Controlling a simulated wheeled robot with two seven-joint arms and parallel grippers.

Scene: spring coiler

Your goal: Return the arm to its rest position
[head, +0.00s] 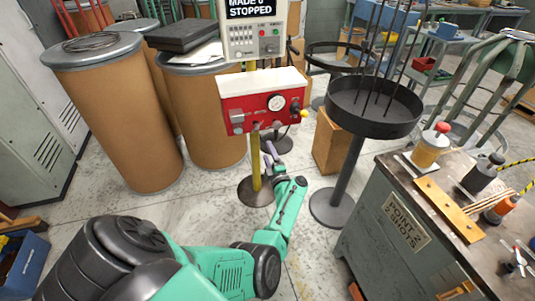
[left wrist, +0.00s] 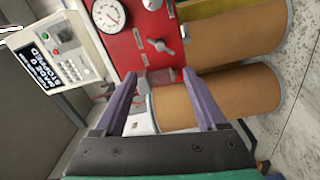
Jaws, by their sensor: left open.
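My left arm reaches forward from the bottom of the head view. Its left gripper (head: 268,153) is just below the red control box (head: 247,103). In the left wrist view the two purple fingers of the left gripper (left wrist: 160,76) are spread with nothing between them. The red box (left wrist: 127,45) with its gauge and knobs is directly beyond the fingertips. I cannot tell whether a fingertip touches it. My right gripper is in neither view.
Above the box, a control panel (head: 254,37) reads "MADE 0 STOPPED". Large brown drums (head: 115,120) stand at left. A black round tray (head: 350,112) on a stand and a grey bench (head: 385,225) with bottles are at right. Floor shows between them.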

